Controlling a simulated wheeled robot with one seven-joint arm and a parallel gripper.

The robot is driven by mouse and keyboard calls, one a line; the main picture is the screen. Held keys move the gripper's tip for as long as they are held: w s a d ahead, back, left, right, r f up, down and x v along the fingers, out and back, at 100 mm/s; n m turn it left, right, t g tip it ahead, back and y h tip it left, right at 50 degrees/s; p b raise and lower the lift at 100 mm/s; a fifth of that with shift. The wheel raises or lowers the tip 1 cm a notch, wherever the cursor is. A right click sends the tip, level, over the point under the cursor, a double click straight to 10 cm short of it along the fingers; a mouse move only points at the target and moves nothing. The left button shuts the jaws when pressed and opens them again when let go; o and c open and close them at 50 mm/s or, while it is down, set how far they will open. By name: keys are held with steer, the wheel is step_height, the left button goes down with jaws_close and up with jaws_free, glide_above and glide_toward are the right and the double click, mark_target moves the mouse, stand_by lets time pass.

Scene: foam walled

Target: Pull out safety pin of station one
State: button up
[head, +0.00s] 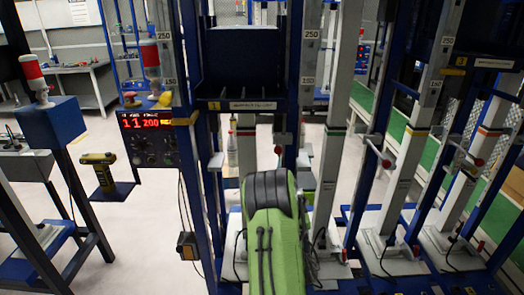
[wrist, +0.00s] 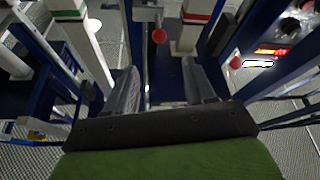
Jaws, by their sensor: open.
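The safety pin (head: 278,150) of the leftmost station shows as a small red ball knob on a metal bracket in the head view, above and just right of my green arm's end. In the wrist view a red knob (wrist: 158,35), apparently the same pin, is near the top centre, beyond the fingertips. My gripper (wrist: 160,70) is open, with its two grey fingers apart and nothing between them. The knob appears beyond the gap, apart from both fingers. In the head view my arm hides the gripper.
A control box (head: 149,140) with a red display stands left of the station. Blue uprights and a grey post (head: 246,140) with a red stripe surround the pin. More stations with red knobs (head: 386,163) stand to the right.

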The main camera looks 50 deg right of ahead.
mark_target(279, 153)
steer(key=p+x, duration=0.5)
steer(key=x, duration=1)
steer(key=shift+w+d+r, duration=0.1)
steer(key=shift+w+r, duration=0.05)
jaws_close()
